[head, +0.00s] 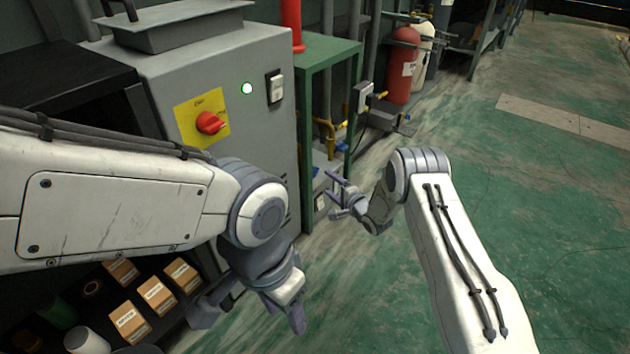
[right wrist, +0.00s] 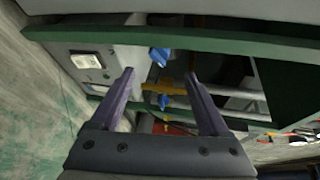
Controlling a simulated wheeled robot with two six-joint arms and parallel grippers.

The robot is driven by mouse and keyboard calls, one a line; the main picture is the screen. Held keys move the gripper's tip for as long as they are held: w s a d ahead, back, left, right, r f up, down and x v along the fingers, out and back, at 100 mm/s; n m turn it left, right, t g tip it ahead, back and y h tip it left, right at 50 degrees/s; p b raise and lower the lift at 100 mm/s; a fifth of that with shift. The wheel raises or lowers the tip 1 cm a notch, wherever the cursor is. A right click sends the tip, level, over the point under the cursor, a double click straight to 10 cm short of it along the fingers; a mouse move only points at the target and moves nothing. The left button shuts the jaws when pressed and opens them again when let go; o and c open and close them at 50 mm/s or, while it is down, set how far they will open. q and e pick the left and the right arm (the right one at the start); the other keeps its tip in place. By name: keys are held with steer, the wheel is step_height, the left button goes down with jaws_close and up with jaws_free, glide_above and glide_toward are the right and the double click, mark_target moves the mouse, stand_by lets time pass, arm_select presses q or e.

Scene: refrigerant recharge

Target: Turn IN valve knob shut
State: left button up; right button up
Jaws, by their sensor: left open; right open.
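Two blue valve knobs show in the right wrist view, an upper knob (right wrist: 160,56) and a lower knob (right wrist: 163,101) beside yellow pipework (right wrist: 165,86). I cannot read which one is IN. In the head view a small blue part (head: 341,147) shows inside the green frame. My right gripper (head: 336,190) is open and empty in front of the frame; in the right wrist view its fingers (right wrist: 160,76) point toward the knobs, apparently apart from them. My left gripper (head: 250,315) is open and empty, low in front of the grey cabinet.
A shelf with several cardboard boxes (head: 157,294) is lower left. A red cylinder (head: 402,66) stands behind. The green floor at right is free.

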mark_target(314, 173)
steer(key=b+x, duration=0.2)
steer(key=x, duration=0.1)
steer(key=b+x, duration=0.2)
steer(key=x, duration=0.1)
steer(key=b+x, duration=0.2)
steer(key=shift+w+a+f, duration=0.2)
steer(key=shift+w+f, duration=0.05)
steer(key=shift+f, duration=0.1)
steer(key=shift+b+x, duration=0.45)
steer(key=shift+x, duration=0.4)
steer(key=shift+r, duration=0.25)
